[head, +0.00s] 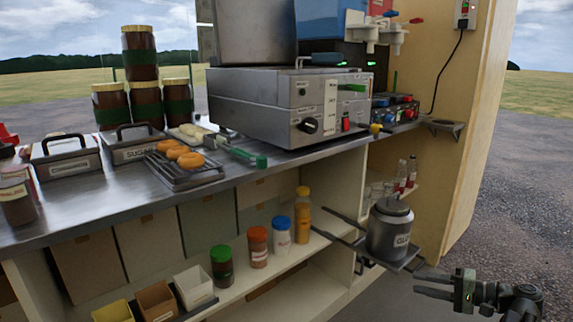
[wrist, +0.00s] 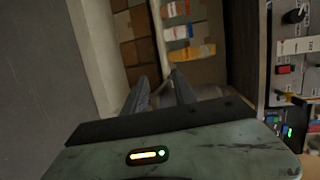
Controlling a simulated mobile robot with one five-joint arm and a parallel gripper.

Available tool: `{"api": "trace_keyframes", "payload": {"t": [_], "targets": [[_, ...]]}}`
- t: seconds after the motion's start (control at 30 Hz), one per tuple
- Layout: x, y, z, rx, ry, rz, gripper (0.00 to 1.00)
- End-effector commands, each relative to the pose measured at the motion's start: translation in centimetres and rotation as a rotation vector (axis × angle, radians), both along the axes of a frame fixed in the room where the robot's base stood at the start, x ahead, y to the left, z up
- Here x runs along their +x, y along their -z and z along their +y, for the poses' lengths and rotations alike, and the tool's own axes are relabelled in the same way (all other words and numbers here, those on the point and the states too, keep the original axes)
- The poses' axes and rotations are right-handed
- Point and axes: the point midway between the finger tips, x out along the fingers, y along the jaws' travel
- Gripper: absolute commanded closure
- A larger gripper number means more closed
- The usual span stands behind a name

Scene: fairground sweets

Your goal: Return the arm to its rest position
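My gripper (head: 417,284) is at the lower right of the head view, out past the end of the stall's shelving. In the wrist view the two grey fingers of my gripper (wrist: 160,85) also show a gap. My arm shows only in part and runs off the lower right corner.
The steel counter (head: 90,208) carries a metal machine (head: 285,105), jars, lidded tins and a rack of doughnuts (head: 180,155). Several bottles with coloured caps stand on the shelf below (head: 240,285). A wooden side panel (head: 465,140) rises behind my gripper. Open gravel (head: 520,200) lies to the right.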

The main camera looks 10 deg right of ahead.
Motion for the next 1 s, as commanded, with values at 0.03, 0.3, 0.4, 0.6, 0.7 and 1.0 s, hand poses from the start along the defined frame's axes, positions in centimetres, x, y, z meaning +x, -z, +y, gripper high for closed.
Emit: {"api": "trace_keyframes", "payload": {"t": [0.03,0.3,0.4,0.6,0.7,1.0], "targets": [[1.1,-1.0,2.2,-0.004,-0.042,0.005,0.68],[6.1,-2.3,20.2,-0.144,-0.363,0.132,0.68],[6.1,-1.4,27.7,-0.27,-0.495,0.209,0.68],[3.9,1.0,36.6,-0.556,-0.674,0.323,0.68],[2.6,2.0,38.8,-0.716,-0.731,0.365,0.68],[1.5,5.2,32.3,-1.228,-0.674,0.503,0.68]]}}
